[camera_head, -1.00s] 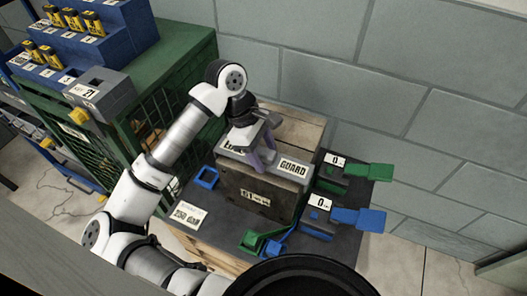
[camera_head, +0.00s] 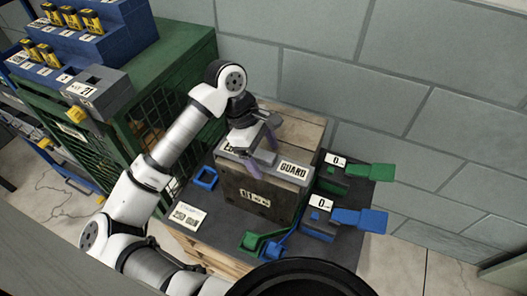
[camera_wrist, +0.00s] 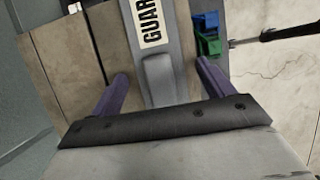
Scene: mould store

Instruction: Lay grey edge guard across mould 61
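The grey edge guard (camera_head: 236,158), with a white label ending in GUARD, lies along the top of mould 61 (camera_head: 240,192), a dark block marked 61. In the wrist view the guard (camera_wrist: 181,50) runs between my purple fingers, with its raised grip (camera_wrist: 158,80) in the middle. My gripper (camera_head: 262,155) is above the guard, its fingers on either side of it. In the wrist view my gripper (camera_wrist: 161,72) is open, with gaps between both fingers and the grip. My gripper hides part of the guard's label in the head view.
The mould stands on a dark-topped wooden crate (camera_head: 218,224). Green (camera_head: 368,171) and blue (camera_head: 358,217) paddles with 0 tags sit to its right. A blue square frame (camera_head: 205,178) is at left. A green cage (camera_head: 178,50) stands behind left, and a block wall behind.

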